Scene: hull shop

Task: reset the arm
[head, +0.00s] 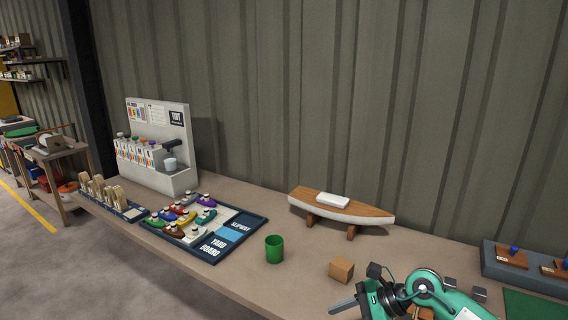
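My teal and grey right arm (430,290) comes in from the lower right, low over the front of the bench. Its gripper (343,305) points left, with a grey finger showing near the bottom edge; I cannot tell whether it is open or shut. I see nothing held in it. My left gripper is not in view. A wooden block (341,270) and a green cup (274,249) stand on the bench (310,258) beyond and to the left of the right gripper.
A model boat hull (340,208) rests on supports near the wall. A grey tray (520,268) and a green mat (532,306) lie right.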

